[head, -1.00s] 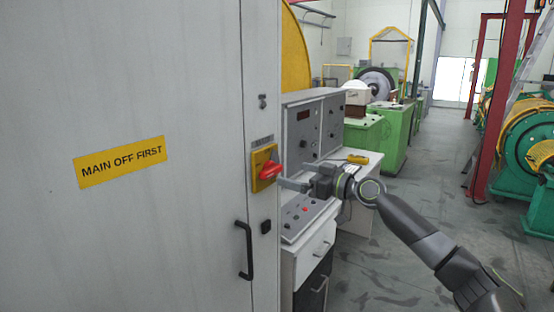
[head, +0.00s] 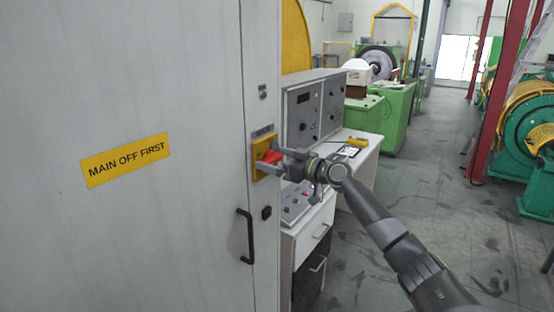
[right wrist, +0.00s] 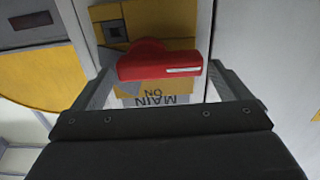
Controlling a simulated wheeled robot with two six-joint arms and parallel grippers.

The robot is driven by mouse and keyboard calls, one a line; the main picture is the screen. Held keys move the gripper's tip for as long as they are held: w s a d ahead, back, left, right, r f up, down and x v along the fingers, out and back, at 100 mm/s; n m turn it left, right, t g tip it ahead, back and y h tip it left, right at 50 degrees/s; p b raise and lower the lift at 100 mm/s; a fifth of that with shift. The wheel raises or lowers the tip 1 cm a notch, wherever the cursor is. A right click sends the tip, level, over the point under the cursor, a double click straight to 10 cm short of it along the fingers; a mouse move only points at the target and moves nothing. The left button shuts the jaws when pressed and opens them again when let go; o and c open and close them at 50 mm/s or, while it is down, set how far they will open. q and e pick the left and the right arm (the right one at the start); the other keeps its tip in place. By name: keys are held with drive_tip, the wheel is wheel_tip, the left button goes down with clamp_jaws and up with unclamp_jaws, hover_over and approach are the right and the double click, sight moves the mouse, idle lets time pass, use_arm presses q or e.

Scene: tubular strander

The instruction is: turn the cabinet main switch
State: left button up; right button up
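The cabinet main switch is a red handle (head: 271,157) on a yellow plate (head: 258,148), on the right edge of the grey cabinet front. In the right wrist view the red handle (right wrist: 158,62) lies crosswise, with a white mark at its right end, above an upside-down "MAIN" and "ON" label. My right gripper (head: 272,160) is at the switch, its fingers open on either side of the handle. In the right wrist view the fingers (right wrist: 160,88) stand apart, with the handle ahead between them; whether they touch it I cannot tell. My left gripper is not in view.
A black door handle (head: 246,236) and a small black latch (head: 266,212) sit below the switch. A "MAIN OFF FIRST" sign (head: 126,160) is on the door. A control desk (head: 312,115) stands close behind my right gripper.

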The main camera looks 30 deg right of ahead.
drive_tip(key=c, duration=0.8)
drive_tip(key=shift+c, duration=0.2)
drive_tip(key=m+b, duration=0.2)
drive_tip(key=m, duration=0.1)
drive_tip(key=shift+w+d+r+m, duration=0.1)
drive_tip(key=shift+d+m, duration=0.1)
drive_tip(key=shift+m, duration=0.1)
drive_tip(key=m, duration=0.1)
drive_tip(key=m+b, duration=0.1)
drive_tip(key=m, duration=0.1)
drive_tip(key=shift+w+d+r+m, duration=0.1)
drive_tip(key=shift+d+r+m, duration=0.1)
drive_tip(key=shift+m, duration=0.1)
drive_tip(key=m, duration=0.2)
drive_tip(key=shift+d+m, duration=0.15)
drive_tip(key=shift+m, duration=0.15)
drive_tip(key=m, duration=0.2)
drive_tip(key=shift+w+d+r+m, duration=0.1)
drive_tip(key=shift+w+d+m, duration=0.1)
drive_tip(key=shift+m, duration=0.2)
drive_tip(key=m, duration=0.1)
drive_tip(key=m+p, duration=0.1)
drive_tip(key=m, duration=0.3)
drive_tip(key=shift+d+f+p, duration=0.2)
drive_tip(key=shift+d+p, duration=0.1)
drive_tip(key=shift+w+m, duration=0.1)
drive_tip(key=shift+m, duration=0.2)
